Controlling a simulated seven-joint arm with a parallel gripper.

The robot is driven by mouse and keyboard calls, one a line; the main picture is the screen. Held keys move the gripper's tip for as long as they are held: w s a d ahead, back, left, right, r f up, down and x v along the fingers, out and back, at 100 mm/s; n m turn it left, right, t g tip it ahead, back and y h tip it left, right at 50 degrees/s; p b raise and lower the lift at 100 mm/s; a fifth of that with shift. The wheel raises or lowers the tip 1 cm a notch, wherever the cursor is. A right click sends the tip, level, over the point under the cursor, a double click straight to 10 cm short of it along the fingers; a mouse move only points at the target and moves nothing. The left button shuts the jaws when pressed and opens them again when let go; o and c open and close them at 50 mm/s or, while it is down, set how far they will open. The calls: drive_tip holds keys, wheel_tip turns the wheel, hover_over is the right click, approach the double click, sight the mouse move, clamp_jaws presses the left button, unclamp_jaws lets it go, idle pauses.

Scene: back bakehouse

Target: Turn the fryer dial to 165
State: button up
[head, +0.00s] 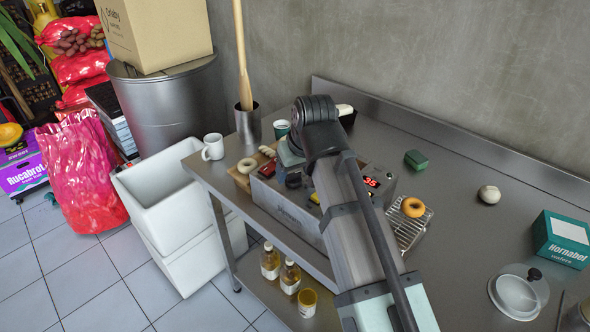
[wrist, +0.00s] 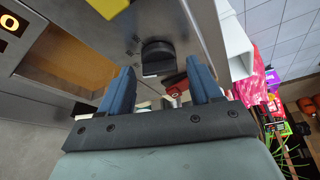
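The fryer (head: 300,215) is a grey metal box on the steel counter, partly hidden behind my arm. Its red lit display (head: 371,181) seems to read 35 in the head view; any digit to the left is unclear. In the wrist view the black round dial (wrist: 158,54) sits on the metal panel, ahead of my gripper (wrist: 162,76). The two blue fingers are apart, with the dial beyond and between them, and no contact shows. In the head view my gripper (head: 290,157) is over the fryer's left end, its fingers mostly hidden.
A yellow part (wrist: 108,7) lies near the dial. A wooden board with a pale ring (head: 247,165), a mug (head: 213,147) and a steel pot (head: 248,122) stand left of the fryer. A wire rack (head: 410,232) with an orange ring is right.

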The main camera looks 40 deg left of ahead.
drive_tip(key=c, duration=0.9)
drive_tip(key=n+g, duration=0.1)
drive_tip(key=n, duration=0.3)
drive_tip(key=n+g, duration=0.1)
drive_tip(key=n, duration=0.1)
drive_tip(key=shift+w+n+g, duration=0.3)
drive_tip(key=shift+w, duration=0.05)
drive_tip(key=n+g, duration=0.1)
drive_tip(key=n, duration=0.4)
drive_tip(key=shift+w+a+g, duration=0.1)
drive_tip(key=shift+g, duration=0.3)
drive_tip(key=shift+n, duration=0.3)
drive_tip(key=shift+h, duration=0.3)
drive_tip(key=o, duration=1)
drive_tip(key=shift+o, duration=0.2)
